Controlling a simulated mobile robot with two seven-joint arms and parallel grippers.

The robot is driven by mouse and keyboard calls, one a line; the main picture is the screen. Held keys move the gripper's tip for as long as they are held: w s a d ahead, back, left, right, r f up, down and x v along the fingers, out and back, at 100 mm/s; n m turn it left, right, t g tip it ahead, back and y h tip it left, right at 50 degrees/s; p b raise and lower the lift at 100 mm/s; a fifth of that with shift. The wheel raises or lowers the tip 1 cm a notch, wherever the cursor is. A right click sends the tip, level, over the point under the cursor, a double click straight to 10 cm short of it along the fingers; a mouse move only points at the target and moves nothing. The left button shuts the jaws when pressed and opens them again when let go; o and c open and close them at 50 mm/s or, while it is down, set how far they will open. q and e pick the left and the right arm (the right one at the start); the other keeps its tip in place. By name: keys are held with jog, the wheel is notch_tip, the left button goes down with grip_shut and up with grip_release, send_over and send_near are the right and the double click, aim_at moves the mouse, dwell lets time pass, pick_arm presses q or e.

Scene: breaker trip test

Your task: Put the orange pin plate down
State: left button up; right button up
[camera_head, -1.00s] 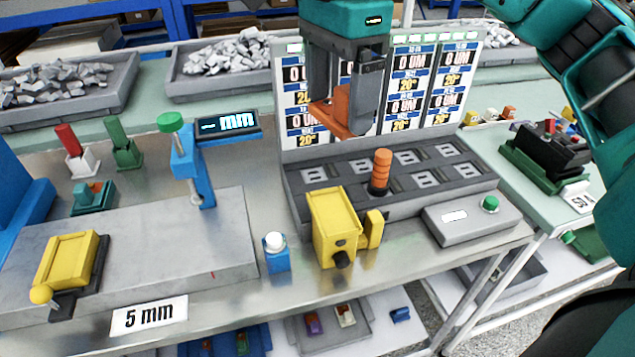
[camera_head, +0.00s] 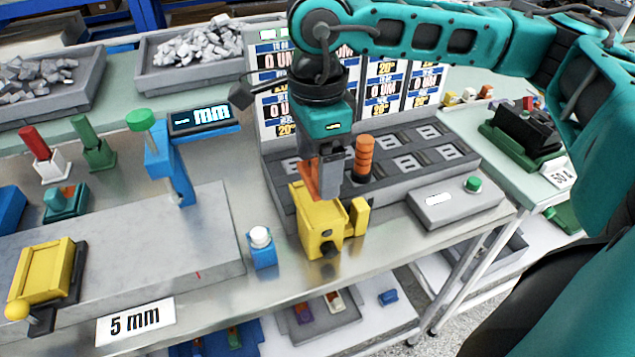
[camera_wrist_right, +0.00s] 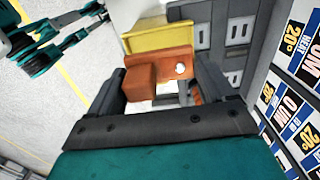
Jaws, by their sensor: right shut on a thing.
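My right gripper (camera_head: 327,178) is shut on the orange pin plate (camera_head: 313,180). In the right wrist view the plate (camera_wrist_right: 160,72) sits between the two dark fingers and shows a small pale hole. In the head view the gripper points down, right over the back of the yellow block (camera_head: 318,225) at the bench's front. The plate is partly hidden by the finger, and I cannot tell whether it touches the yellow block. The yellow block also shows beyond the plate in the wrist view (camera_wrist_right: 160,40). My left gripper is not in view.
An orange ribbed post (camera_head: 364,155) stands on the grey slotted tray (camera_head: 280,185) close to the gripper. A grey box with a green button (camera_head: 455,205) is to the right. A blue block with a white knob (camera_head: 261,250) and a blue gauge stand (camera_head: 170,170) are to the left.

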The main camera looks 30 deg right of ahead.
aim_at(317, 185)
notch_tip(317, 185, down, 5)
jog(key=shift+r, duration=0.2)
jog(key=shift+f, duration=0.2)
jog(key=o, duration=1)
jog(key=shift+r, duration=0.15)
